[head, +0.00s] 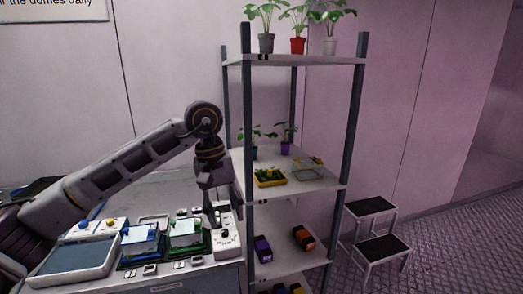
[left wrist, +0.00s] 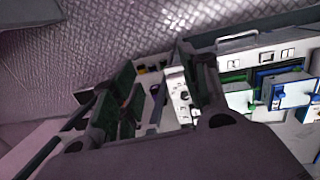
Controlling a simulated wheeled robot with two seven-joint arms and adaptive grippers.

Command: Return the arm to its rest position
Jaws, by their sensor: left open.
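My left arm comes in from the left in the head view and bends down at the wrist. My left gripper (head: 217,217) points down over the right end of the bench, close to the white device with a dial (head: 228,240). In the left wrist view its fingers (left wrist: 165,95) are spread apart, with nothing seen between them. Whether a fingertip touches the device is not clear. My right gripper is not in view.
A shelf rack (head: 305,182) with potted plants and small boxes stands right of the bench. A step stool (head: 372,206) stands on the open floor at right.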

